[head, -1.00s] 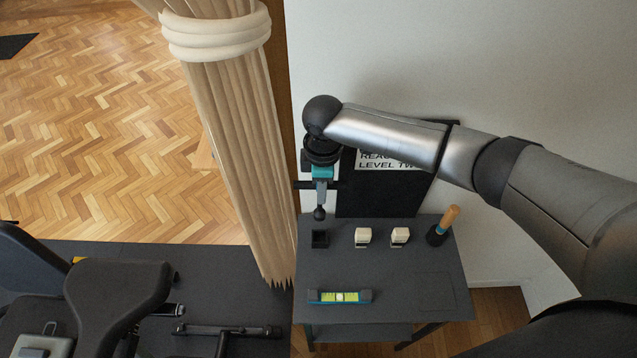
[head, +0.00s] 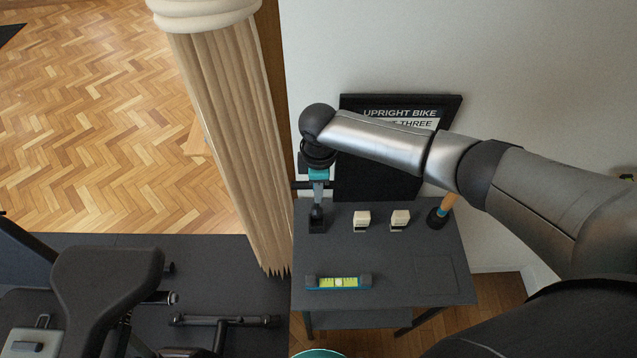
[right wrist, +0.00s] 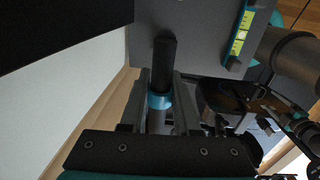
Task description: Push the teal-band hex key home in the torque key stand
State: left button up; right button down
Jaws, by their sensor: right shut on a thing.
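The teal-band hex key shows in the right wrist view as a dark shaft (right wrist: 165,62) with a bright teal band (right wrist: 158,101) between my fingers. My right gripper (right wrist: 163,88) is shut on it. In the head view, my right gripper (head: 318,197) points down at the back left of the table, with the key's dark end (head: 316,214) below it. This end meets the small square black stand (head: 318,228). I cannot tell how deep the key sits, since the stand's opening is hidden. My left gripper is out of view.
On the dark table (head: 390,265) are two small white blocks (head: 361,220) (head: 400,219), an orange-handled tool (head: 447,205) in a black base and a spirit level (head: 338,282). A wooden column (head: 228,130) rises on the left. A framed sign (head: 450,105) stands behind.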

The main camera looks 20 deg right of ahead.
aim_at(318, 209)
jog(key=shift+f+b, duration=0.65)
jog(key=shift+f, duration=0.65)
jog(key=shift+p, duration=0.9)
dwell(0.5)
jog(key=shift+f+b, duration=1.45)
jog(key=shift+f, duration=0.55)
jog(key=c, duration=0.6)
grip_release()
jog(key=shift+o, duration=0.2)
jog(key=r, duration=0.5)
jog(key=r+p, duration=0.1)
jog(key=r, duration=0.4)
jog(key=s+r+p, duration=0.1)
jog(key=r, duration=0.4)
jog(key=shift+a+r, duration=0.1)
jog(key=shift+r, duration=0.05)
